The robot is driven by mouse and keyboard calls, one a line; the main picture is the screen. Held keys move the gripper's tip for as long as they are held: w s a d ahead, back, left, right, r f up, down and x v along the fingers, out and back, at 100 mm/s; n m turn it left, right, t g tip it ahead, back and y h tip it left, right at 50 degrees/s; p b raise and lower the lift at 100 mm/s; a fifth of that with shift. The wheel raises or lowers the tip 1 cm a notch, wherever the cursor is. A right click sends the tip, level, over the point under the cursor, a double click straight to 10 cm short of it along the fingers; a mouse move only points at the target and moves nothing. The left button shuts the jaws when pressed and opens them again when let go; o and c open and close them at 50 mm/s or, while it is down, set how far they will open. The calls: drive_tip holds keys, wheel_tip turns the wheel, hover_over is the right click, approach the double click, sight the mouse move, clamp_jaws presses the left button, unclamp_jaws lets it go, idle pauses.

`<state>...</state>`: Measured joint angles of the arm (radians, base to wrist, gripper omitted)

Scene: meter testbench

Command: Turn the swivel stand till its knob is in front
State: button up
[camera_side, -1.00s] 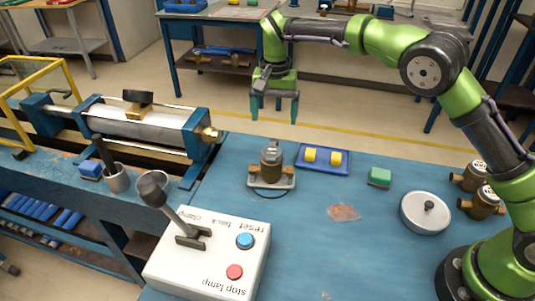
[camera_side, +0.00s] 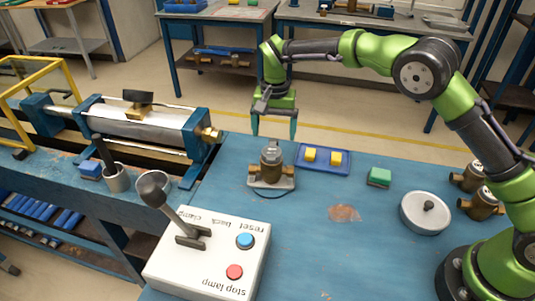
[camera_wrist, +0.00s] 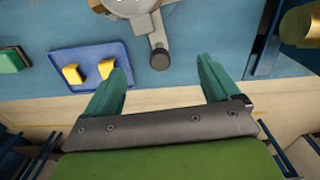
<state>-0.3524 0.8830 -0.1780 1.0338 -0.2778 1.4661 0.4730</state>
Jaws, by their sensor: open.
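The swivel stand (camera_side: 284,184) is a grey base on the blue bench, with a brass-and-grey meter (camera_side: 271,164) on it. In the wrist view a grey arm of the stand (camera_wrist: 157,38) ends in a dark round knob (camera_wrist: 160,60). The knob points toward the bench's far edge; in the side view it is hidden behind the meter. My gripper (camera_side: 274,131) is open and empty, fingers down, behind the stand near that far edge. In the wrist view the knob lies near the gap between the fingertips (camera_wrist: 162,67), with no contact visible.
A blue tray with yellow blocks (camera_side: 340,168) stands close to the stand's right. A green block (camera_side: 379,177) and a round grey lid-like disc (camera_side: 425,218) lie farther right. The lever control box (camera_side: 210,260) is in front; the clamping bench (camera_side: 150,125) is left.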

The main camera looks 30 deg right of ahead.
drive_tip(key=shift+f, duration=0.5)
drive_tip(key=shift+f, duration=0.65)
drive_tip(key=c, duration=0.4)
drive_tip(key=shift+c, duration=0.2)
